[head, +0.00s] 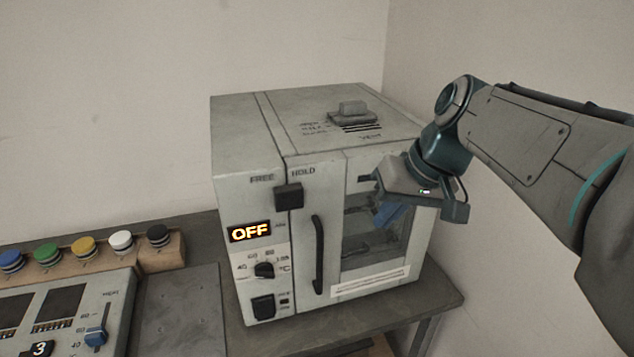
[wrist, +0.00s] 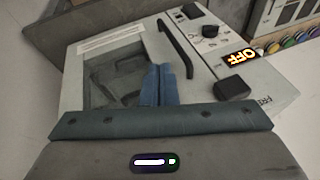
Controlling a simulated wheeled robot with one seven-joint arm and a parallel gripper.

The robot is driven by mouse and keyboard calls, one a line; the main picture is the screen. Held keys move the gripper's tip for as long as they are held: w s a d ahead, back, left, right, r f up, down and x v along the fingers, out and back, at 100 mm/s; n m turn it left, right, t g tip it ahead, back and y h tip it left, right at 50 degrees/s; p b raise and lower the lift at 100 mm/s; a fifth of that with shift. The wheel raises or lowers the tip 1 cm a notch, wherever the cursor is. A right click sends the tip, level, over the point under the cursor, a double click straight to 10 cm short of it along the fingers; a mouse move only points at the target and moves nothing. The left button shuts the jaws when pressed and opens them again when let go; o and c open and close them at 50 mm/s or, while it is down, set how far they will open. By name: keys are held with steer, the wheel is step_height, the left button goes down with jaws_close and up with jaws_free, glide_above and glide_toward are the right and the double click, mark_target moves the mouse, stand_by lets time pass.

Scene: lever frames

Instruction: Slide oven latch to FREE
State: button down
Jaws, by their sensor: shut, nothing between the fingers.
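The oven (head: 250,130) is a pale grey box on a bench, with its windowed door shut. The latch (head: 288,196) is a dark block high on the front, under the words FREE at left and HOLD at right. It sits across the seam, below the start of HOLD. It also shows in the wrist view (wrist: 233,88), right of my gripper. My gripper (head: 385,217) is in front of the door window, right of the latch and apart from it. In the wrist view its blue fingers (wrist: 158,72) are together and empty.
A black door handle (head: 318,254) stands out between the latch and window. The display (head: 250,231) reads OFF above a dial (head: 264,270). A vent slider (head: 352,113) is on top. Several coloured knobs (head: 84,246) and a control panel (head: 70,310) are at left.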

mark_target(289, 197)
steer(key=w+a+r+n+y+b, duration=0.1)
steer(key=w+r+n+y, duration=0.1)
steer(key=w+r, duration=0.5)
steer(key=shift+w+a+n+y, duration=0.15)
steer(key=shift+w+n+y, duration=0.15)
steer(key=shift+n+y, duration=0.15)
steer(key=shift+w+a+f+p, duration=0.2)
steer(key=shift+a+f+p, duration=0.2)
steer(key=shift+a+f, duration=1.05)
steer(key=shift+w+a+f+p, duration=0.2)
steer(key=shift+a+f+p, duration=0.15)
steer(key=shift+a+f, duration=1.1)
steer(key=shift+w+a+f+p, duration=0.2)
steer(key=shift+a+f+p, duration=0.2)
steer(key=shift+a+f, duration=1.05)
steer(key=shift+a+r, duration=0.35)
steer(key=shift+a, duration=0.05)
